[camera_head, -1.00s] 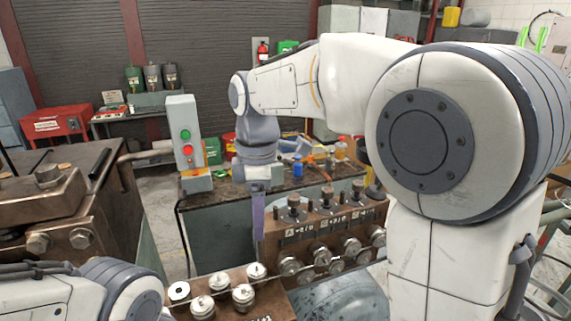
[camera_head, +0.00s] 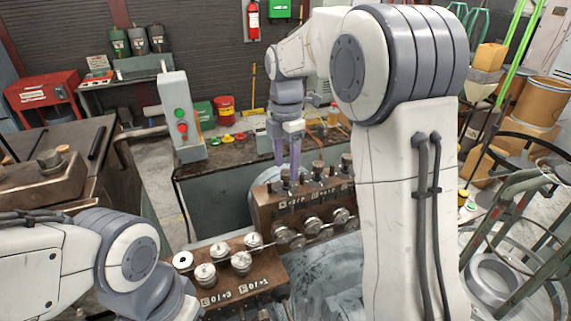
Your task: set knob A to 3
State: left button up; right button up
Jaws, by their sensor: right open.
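A brown block (camera_head: 262,211) in the middle carries a row of dark knobs on its top and small label plates on its front. The leftmost top knob (camera_head: 286,183), knob A by the label in the earlier frame, is partly covered by my right gripper. My right gripper (camera_head: 287,166) points down with two purple fingers spread apart at this knob. I cannot tell whether the fingertips are beside the knob or just above it. The leftmost label (camera_head: 290,203) is too small to read surely. My left arm comes in at the lower left; its gripper is out of view.
Two more top knobs (camera_head: 317,169) stand close to the right. A lower brown block (camera_head: 245,280) with several pale knobs lies front left. A button box (camera_head: 182,122) stands behind left.

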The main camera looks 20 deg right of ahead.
jog(key=shift+f, duration=0.6)
grip_shut()
jog(key=shift+m, duration=0.3)
